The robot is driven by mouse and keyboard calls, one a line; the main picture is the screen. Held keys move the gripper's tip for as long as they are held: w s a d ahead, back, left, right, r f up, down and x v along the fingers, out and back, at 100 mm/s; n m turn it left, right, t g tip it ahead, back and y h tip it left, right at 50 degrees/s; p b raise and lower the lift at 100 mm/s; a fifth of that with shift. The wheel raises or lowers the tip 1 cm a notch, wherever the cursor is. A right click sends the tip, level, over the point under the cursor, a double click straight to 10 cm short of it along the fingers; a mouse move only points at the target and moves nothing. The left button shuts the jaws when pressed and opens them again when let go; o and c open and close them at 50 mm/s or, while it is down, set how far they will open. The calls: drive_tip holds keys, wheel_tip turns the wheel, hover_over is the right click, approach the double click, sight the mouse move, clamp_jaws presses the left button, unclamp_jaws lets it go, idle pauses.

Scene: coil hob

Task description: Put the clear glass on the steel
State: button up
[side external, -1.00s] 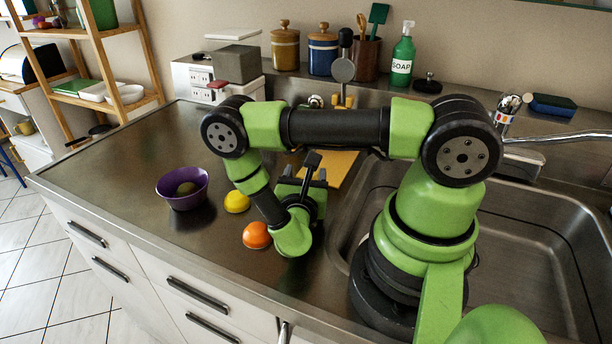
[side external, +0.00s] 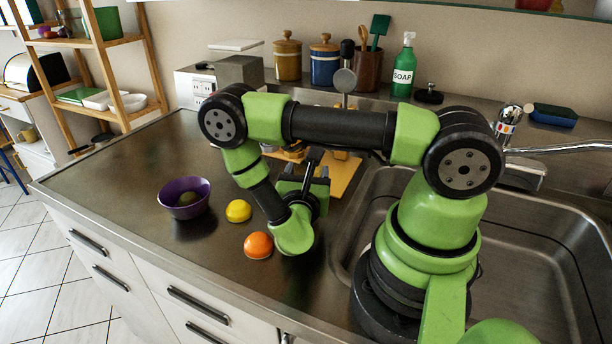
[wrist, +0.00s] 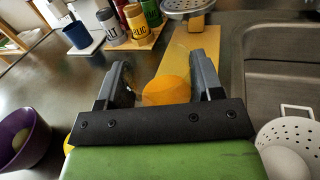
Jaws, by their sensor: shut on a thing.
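In the wrist view my gripper (wrist: 163,80) has a see-through, amber-looking thing between its two grey fingers. I take it as the clear glass (wrist: 167,92), with the yellow board's colour showing through it. The fingers press on its two sides. In the side view my gripper (side external: 314,170) points away from the camera, above the counter near the yellow board; the glass cannot be made out there. The steel (side external: 115,160) is the brushed counter top, with wide bare areas at the left.
A purple bowl (side external: 172,200), a yellow lemon (side external: 238,211) and an orange (side external: 258,246) lie left of my gripper. The yellow board (side external: 346,174) is beyond it. The sink (side external: 540,250) is at the right. A white perforated bowl (wrist: 268,134) shows in the wrist view.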

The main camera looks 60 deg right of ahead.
drive_tip(key=w+n+t+y, duration=0.1)
drive_tip(key=w+n+t, duration=0.1)
drive_tip(key=w+d+f+n+t+y, duration=0.1)
drive_tip(key=w+t+y, duration=0.1)
drive_tip(key=w, duration=0.1)
drive_tip(key=w+f+n+t+y, duration=0.1)
drive_tip(key=w+n+t, duration=0.1)
drive_tip(key=w+t, duration=0.1)
drive_tip(key=shift+w+d+n, duration=0.2)
drive_tip(key=shift+d+n, duration=0.1)
drive_tip(key=shift+d, duration=0.1)
drive_tip(key=w+n+t+y, duration=0.1)
drive_tip(key=y, duration=0.1)
drive_tip(key=w+r+n+t+y, duration=0.1)
drive_tip(key=n+t+y, duration=0.1)
drive_tip(key=y, duration=0.1)
drive_tip(key=w+r+n+t+y, duration=0.1)
drive_tip(key=n+y, duration=0.1)
drive_tip(key=shift+w+a, duration=0.35)
drive_tip(key=shift+a, duration=0.05)
wheel_tip(320, 180, up, 6)
drive_tip(key=s+a+n+y, duration=0.25)
drive_tip(key=n+y, duration=0.45)
drive_tip(key=y, duration=0.4)
drive_tip(key=shift+n+t+y, duration=0.3)
drive_tip(key=shift+y, duration=0.1)
wheel_tip(320, 180, down, 10)
drive_tip(key=shift+s+r, duration=0.1)
drive_tip(key=shift+s, duration=0.05)
drive_tip(key=o, duration=1)
